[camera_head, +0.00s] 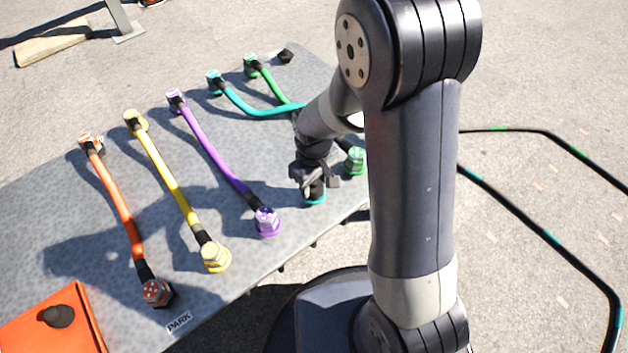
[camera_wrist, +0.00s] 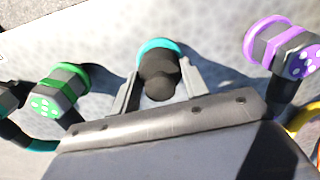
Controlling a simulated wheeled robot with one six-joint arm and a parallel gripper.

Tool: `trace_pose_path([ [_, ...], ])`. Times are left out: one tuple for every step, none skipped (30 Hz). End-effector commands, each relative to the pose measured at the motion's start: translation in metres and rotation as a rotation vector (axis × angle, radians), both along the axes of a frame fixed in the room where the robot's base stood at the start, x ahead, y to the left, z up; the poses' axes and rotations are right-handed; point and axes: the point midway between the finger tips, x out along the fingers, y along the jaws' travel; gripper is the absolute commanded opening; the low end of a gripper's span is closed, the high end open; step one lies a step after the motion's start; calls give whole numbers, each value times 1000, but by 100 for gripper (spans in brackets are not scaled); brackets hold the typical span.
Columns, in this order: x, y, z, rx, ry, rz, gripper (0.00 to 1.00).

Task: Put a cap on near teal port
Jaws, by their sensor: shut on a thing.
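My gripper (camera_head: 315,182) is over the near teal port (camera_head: 314,201) at the right part of the table's near edge. In the wrist view my gripper (camera_wrist: 162,77) has its fingers on either side of a black cap (camera_wrist: 160,87) and is shut on it. The teal ring of the near port (camera_wrist: 157,44) shows just beyond the cap, lined up with it. The cap hides the port's face, and I cannot tell whether it is seated or only close. The teal cable (camera_head: 250,110) runs from the far teal port (camera_head: 215,80) to behind my arm.
The near green port (camera_head: 355,159) and near purple port (camera_head: 267,222) flank the teal one, both with bare dotted faces. Yellow (camera_head: 214,257) and orange (camera_head: 157,292) ports are further left. An orange box (camera_head: 85,310) carries a black knob-like piece (camera_head: 58,316). Another black piece (camera_head: 286,55) lies far back.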

Motion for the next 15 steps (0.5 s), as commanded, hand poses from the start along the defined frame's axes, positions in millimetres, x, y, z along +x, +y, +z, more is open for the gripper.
trace_pose_path([
  [0,0,-2,0,0,0,16],
  [0,0,-1,0,0,0,45],
  [0,0,-1,0,0,0,49],
  [0,0,-1,0,0,0,51],
  [0,0,-1,0,0,0,54],
  [0,0,-1,0,0,0,57],
  [0,0,-1,0,0,0,59],
  [0,0,-1,0,0,0,62],
  [0,0,-1,0,0,0,65],
  [0,0,-1,0,0,0,68],
  [0,0,-1,0,0,0,68],
  [0,0,-1,0,0,0,68],
  [0,0,-1,0,0,0,68],
  [0,0,-1,0,0,0,68],
  [0,0,-1,0,0,0,68],
])
